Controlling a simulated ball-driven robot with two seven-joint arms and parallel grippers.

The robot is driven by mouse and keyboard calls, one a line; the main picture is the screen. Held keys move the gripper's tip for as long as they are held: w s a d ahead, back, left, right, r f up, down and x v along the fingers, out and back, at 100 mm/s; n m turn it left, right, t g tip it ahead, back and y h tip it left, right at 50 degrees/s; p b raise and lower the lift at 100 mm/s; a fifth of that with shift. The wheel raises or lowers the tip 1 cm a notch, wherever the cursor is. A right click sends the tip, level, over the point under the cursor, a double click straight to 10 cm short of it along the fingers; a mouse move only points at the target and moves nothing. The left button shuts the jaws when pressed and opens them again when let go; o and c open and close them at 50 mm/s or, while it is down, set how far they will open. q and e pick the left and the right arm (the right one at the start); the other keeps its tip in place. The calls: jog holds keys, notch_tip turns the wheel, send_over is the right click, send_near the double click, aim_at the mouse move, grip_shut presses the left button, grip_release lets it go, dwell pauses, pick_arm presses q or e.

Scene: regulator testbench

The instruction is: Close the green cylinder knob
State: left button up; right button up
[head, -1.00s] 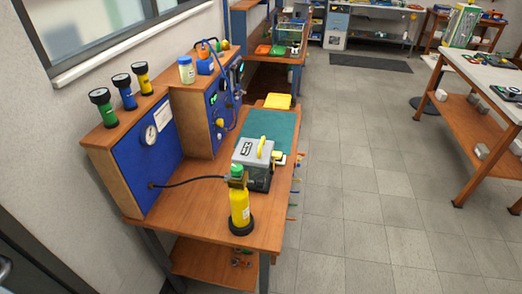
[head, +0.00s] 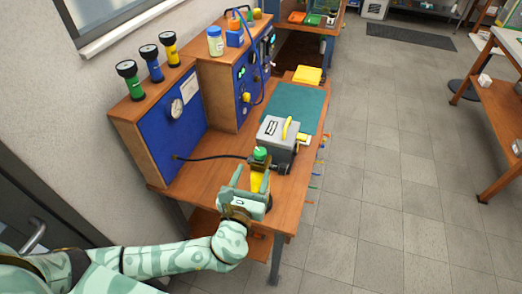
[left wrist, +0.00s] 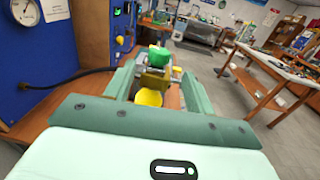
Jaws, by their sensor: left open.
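In the left wrist view, the knob (left wrist: 160,56) shows beyond and between the two open fingers. I cannot tell whether a finger touches the cylinder. My right gripper is not in view.
A grey box with a yellow handle (head: 277,136) stands just behind the cylinder. A black hose (head: 212,156) runs from the blue gauge panel (head: 178,122) toward the cylinder. Free floor lies to the right of the bench (head: 187,184).

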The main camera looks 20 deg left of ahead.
aim_at(259, 157)
pick_arm(q)
jog(key=w, duration=0.8)
jog(key=shift+w+a, duration=0.2)
jog(key=shift+w, duration=0.05)
jog(key=c, duration=0.9)
